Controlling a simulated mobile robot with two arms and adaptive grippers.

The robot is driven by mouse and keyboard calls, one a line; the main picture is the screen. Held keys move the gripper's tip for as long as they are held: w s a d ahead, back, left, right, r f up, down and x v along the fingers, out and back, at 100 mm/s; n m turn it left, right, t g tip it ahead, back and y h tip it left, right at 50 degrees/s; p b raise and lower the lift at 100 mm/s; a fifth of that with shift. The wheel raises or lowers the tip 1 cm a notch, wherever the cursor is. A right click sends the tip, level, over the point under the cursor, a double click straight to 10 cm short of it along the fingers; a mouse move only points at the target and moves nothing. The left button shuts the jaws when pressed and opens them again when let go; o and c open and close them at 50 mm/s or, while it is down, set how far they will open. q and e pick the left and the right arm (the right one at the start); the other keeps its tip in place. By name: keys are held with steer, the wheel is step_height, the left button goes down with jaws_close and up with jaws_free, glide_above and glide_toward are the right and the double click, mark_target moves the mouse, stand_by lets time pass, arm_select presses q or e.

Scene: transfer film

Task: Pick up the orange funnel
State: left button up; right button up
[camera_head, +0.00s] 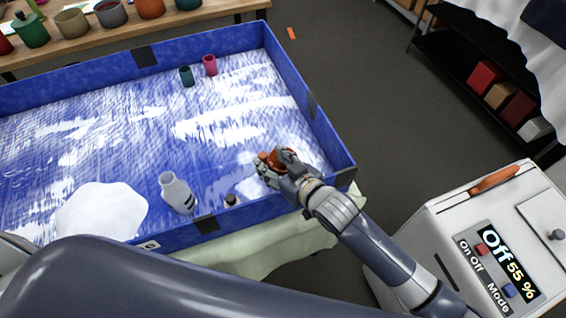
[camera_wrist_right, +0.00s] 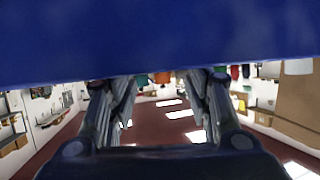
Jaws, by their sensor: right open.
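An orange thing that looks like the funnel (camera_head: 264,157) is in the near right part of the blue tray (camera_head: 328,140) in the head view. It is partly hidden by my right gripper (camera_head: 270,170), which is open and right at it; I cannot tell whether the fingers touch it. In the right wrist view the two fingers of this gripper (camera_wrist_right: 160,95) stand apart, under a broad blue surface. An orange patch shows between them there, too small to name. My left gripper is in neither view.
A white bottle (camera_head: 176,192), a small dark-topped item (camera_head: 231,200) and a white heap (camera_head: 100,212) are near the tray's front. A green cup (camera_head: 187,76) and a pink cup (camera_head: 210,65) stand at the back. A white cabinet (camera_head: 440,215) is at right. The tray's middle is free.

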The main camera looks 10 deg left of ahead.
mark_target(266, 158)
steer(key=shift+p+x, duration=0.4)
steer(key=shift+x, duration=1.9)
steer(key=shift+s+a+r, duration=0.1)
steer(key=shift+a, duration=0.05)
steer(key=shift+c, duration=0.2)
jaws_close()
